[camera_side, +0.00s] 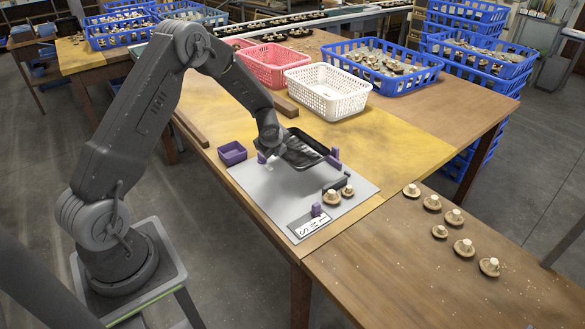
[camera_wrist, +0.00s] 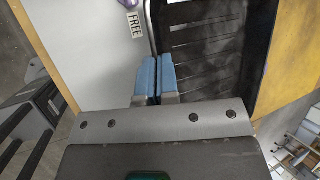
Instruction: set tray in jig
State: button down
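The black tray (camera_side: 303,153) is at the back of the grey board (camera_side: 262,186) in the side view, close to the purple jig blocks (camera_side: 335,154). In the wrist view the slatted tray (camera_wrist: 205,45) fills the upper right. My gripper (camera_side: 268,151) is at the tray's left side. In the wrist view its blue fingertips (camera_wrist: 156,76) are close together with the tray's rim running between them, so it is shut on that rim. Whether the tray rests on the board or is slightly raised cannot be told. Another purple block (camera_side: 317,210) stands near the board's front.
Two mushrooms (camera_side: 340,194) sit on the board beside a small dark object. A lettered card (camera_side: 309,222) lies at its front; the wrist view shows a "FREE" label (camera_wrist: 135,24). A purple bin (camera_side: 232,153) is left. White (camera_side: 328,105) and pink (camera_side: 270,78) baskets stand behind.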

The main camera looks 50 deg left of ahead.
aim_at(289, 157)
jog(key=w+d+f, duration=0.3)
jog(key=shift+w, duration=0.25)
jog(key=shift+d+f, duration=0.1)
jog(key=shift+f, duration=1.85)
jog(key=c, duration=1.8)
grip_release()
jog(key=shift+f, duration=0.15)
jog(key=shift+o, duration=0.7)
